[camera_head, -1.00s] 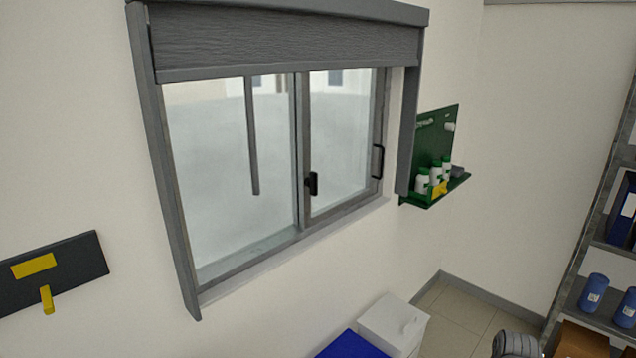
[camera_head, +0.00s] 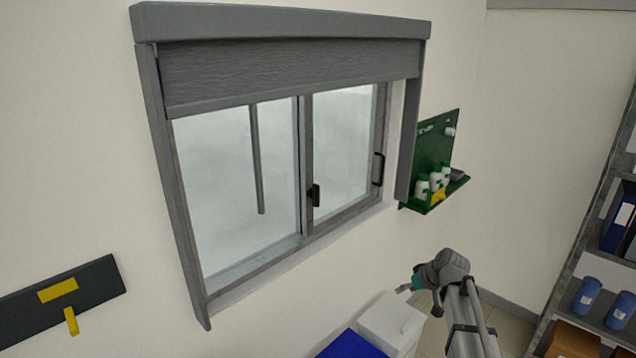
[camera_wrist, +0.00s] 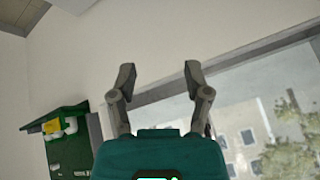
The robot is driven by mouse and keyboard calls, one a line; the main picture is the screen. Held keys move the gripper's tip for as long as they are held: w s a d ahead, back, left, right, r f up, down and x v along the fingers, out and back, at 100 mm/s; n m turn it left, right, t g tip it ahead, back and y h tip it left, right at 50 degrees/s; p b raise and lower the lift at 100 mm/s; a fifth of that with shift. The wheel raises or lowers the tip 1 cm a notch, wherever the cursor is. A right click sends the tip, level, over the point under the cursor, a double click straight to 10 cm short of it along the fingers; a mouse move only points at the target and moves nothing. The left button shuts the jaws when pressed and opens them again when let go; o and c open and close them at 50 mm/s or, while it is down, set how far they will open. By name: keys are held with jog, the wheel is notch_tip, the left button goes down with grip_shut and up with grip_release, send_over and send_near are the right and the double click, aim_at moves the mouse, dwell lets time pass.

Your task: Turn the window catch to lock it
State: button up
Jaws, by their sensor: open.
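The window catch (camera_head: 315,195) is a small black piece on the middle upright of the sliding window (camera_head: 340,150). It looks upright in the head view, but it is too small to tell its exact turn. My gripper (camera_head: 408,288) is low and to the right of the catch, in front of the wall and apart from the window. In the wrist view my gripper (camera_wrist: 155,78) is open and empty, its two fingers spread before the wall and window frame. The catch cannot be made out in the wrist view.
A black pull handle (camera_head: 378,168) is on the window's right side. A green shelf (camera_head: 432,165) with bottles juts from the wall to the right. A grey roller blind (camera_head: 290,75) covers the window's top. A white box (camera_head: 390,322) stands below.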

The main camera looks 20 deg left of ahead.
aim_at(319, 193)
jog(key=w+a+r+n+y+p, duration=0.2)
jog(key=w+a+r, duration=0.3)
jog(key=a, duration=0.3)
jog(key=w+a+r+n+t+y+p, duration=0.1)
jog(key=w+a+r+y+p, duration=0.1)
jog(key=w+a+r, duration=0.4)
jog(key=w+a+r+n+t+y+p, duration=0.1)
jog(key=w+a+r+p, duration=0.3)
jog(key=a, duration=0.8)
notch_tip(319, 193, up, 4)
jog(key=shift+w+f+n+y+p, duration=0.3)
jog(key=shift+w+n+y, duration=0.3)
jog(key=shift+w+n, duration=0.3)
jog(key=shift+w+a, duration=0.15)
jog(key=b+x, duration=0.5)
jog(key=x, duration=0.8)
jog(key=shift+w+a+f, duration=0.15)
jog(key=shift+a+f, duration=0.05)
jog(key=shift+a, duration=0.05)
jog(key=shift+r, duration=0.1)
grip_shut()
